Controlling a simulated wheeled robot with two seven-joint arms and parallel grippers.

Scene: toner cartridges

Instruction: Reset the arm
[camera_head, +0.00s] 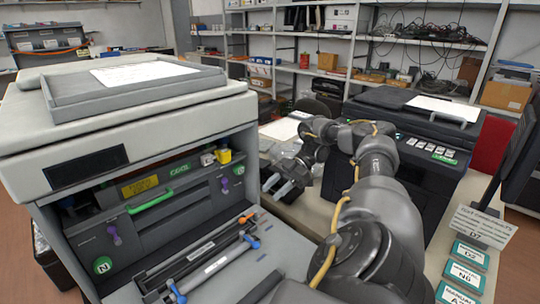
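My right arm (372,205) rises from the bottom edge, bends at the top and reaches left. My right gripper (277,186) hangs beside the right side of the open printer (150,160). Its two fingers stand a little apart, with nothing seen between them. My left gripper is out of view. The printer's front is open, showing a green handle (150,201), purple knobs and a lowered flap with a dark cartridge-like bar (205,262) on it.
A black printer (425,150) stands behind my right arm. A small sign (483,226) and several green-and-white label cards (464,272) are at the right on the pale table. Shelves (340,50) line the back wall. A red chair (491,145) is at the far right.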

